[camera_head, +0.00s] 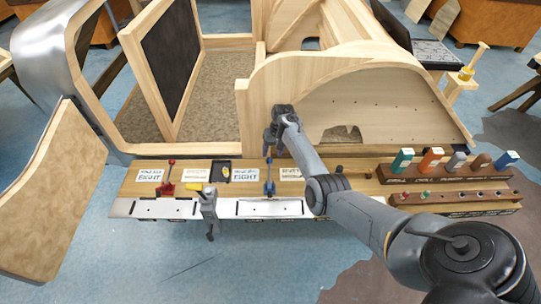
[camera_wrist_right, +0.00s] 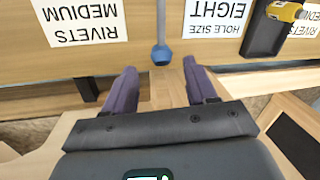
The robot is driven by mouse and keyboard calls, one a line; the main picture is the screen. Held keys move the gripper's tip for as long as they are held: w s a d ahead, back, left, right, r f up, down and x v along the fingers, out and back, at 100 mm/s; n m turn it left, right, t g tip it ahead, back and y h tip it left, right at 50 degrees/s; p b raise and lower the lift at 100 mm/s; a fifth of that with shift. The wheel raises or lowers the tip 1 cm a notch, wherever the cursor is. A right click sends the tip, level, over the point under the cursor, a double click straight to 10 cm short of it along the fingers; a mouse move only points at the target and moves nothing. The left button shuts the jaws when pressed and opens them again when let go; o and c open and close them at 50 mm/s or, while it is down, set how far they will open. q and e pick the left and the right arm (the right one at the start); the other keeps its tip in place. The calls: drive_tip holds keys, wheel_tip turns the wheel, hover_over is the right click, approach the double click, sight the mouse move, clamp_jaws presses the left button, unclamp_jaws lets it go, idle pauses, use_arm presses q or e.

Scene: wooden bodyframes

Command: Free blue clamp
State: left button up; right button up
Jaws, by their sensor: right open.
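The blue clamp (camera_head: 269,186) stands at the front edge of the wooden bench, over a white metal strip. In the right wrist view, its grey rod ends in a round blue knob (camera_wrist_right: 162,54). My right gripper (camera_head: 271,148) is open and points down just behind the clamp. In the right wrist view, its two dark fingers (camera_wrist_right: 161,75) are spread on either side of the line to the knob. The knob sits just beyond the fingertips, and nothing is held. My left gripper is in neither view.
A red clamp (camera_head: 168,178) stands further left along the strip. A grey tool (camera_head: 209,208) stands at the bench's front edge. A black tray (camera_head: 221,172) lies between the clamps. A rack with coloured handles (camera_head: 430,172) is at right. The wooden bodyframe (camera_head: 243,125) rises behind.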

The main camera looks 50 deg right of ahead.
drive_tip(key=r, duration=0.4)
drive_tip(key=shift+s+d+p, duration=0.3)
drive_tip(key=shift+p, duration=0.05)
